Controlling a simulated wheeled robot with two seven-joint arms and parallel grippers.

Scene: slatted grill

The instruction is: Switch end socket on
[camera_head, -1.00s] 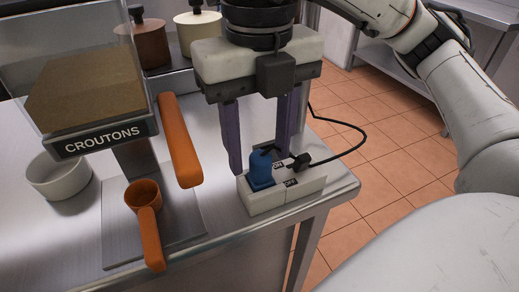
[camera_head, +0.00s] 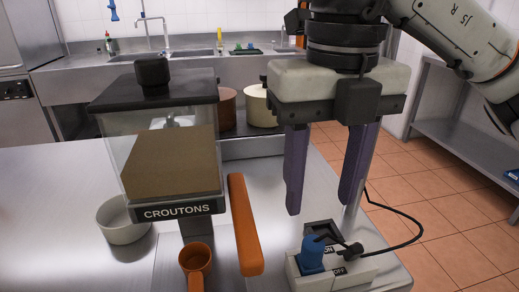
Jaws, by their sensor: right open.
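A white socket strip (camera_head: 345,281) lies near the right edge of the metal counter, partly cut off by the bottom of the view. A blue plug (camera_head: 311,255) and a black plug (camera_head: 348,250) with a black cable stand in it. Small ON and OFF labels show beside them. A dark square part (camera_head: 322,232) is at the strip's far end; its switch position is too small to tell. My right gripper (camera_head: 320,207) is open and empty, pointing down, with its purple fingers apart above the far end of the strip. My left gripper is not in view.
A white bowl (camera_head: 123,222) and an orange scoop (camera_head: 195,262) are nearby. Two pots (camera_head: 262,106) stand behind. Tiled floor lies right of the counter.

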